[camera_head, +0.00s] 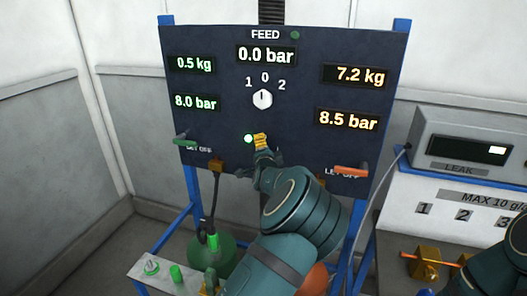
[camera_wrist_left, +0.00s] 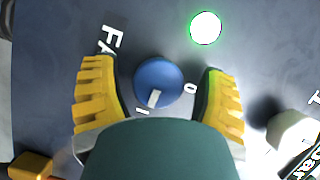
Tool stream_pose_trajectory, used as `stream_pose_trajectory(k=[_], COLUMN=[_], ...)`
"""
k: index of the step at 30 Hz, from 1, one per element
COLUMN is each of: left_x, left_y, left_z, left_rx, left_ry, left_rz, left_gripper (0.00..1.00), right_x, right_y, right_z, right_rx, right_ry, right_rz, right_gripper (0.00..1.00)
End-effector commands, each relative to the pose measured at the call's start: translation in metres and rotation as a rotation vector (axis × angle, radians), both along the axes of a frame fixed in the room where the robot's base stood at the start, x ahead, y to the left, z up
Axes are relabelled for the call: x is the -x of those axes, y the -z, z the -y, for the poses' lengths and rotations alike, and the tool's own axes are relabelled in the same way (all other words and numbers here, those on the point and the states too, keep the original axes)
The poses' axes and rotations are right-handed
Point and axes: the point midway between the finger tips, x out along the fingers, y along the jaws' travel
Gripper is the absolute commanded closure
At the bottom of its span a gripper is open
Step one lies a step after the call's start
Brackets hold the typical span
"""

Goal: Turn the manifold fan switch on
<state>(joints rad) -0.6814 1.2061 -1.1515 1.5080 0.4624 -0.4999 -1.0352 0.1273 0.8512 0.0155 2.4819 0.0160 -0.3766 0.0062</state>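The fan switch is a round blue knob (camera_wrist_left: 158,82) on the dark panel (camera_head: 310,75), beside a partly covered label starting "FA". Its white mark points down-left toward the "I", away from the "0". A green lamp (camera_wrist_left: 205,28) is lit near it; it also shows in the head view (camera_head: 248,139). My left gripper (camera_wrist_left: 158,98) has its yellow fingers apart on either side of the knob, with gaps visible. In the head view the left gripper (camera_head: 260,143) is at the panel and hides the knob. My right gripper is not in view; only part of that arm shows at bottom right.
A white selector knob (camera_head: 262,99) sits above, under the bar display. A green lever (camera_head: 185,138) and an orange lever (camera_head: 350,171) stick out at the panel's lower sides. A leak-test box (camera_head: 460,140) and brass fittings (camera_head: 428,263) stand at right.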

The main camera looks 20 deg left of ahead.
Motion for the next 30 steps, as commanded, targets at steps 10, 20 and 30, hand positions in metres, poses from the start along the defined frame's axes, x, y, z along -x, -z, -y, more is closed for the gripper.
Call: stream_pose_trajectory(k=[10,20,30], left_x=[0.002,0.041,0.096], left_y=[0.001,-0.003,-0.009], left_z=[0.002,0.018,0.036], left_rx=[0.002,0.002,0.003], left_ry=[0.001,0.003,0.001], left_rz=[-0.001,-0.003,-0.002], left_gripper=[0.26,0.26,0.26], right_x=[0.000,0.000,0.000], right_y=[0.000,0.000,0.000], right_z=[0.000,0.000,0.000], right_rx=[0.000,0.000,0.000], right_ry=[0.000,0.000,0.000], right_rz=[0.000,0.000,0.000], right_gripper=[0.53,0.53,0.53])
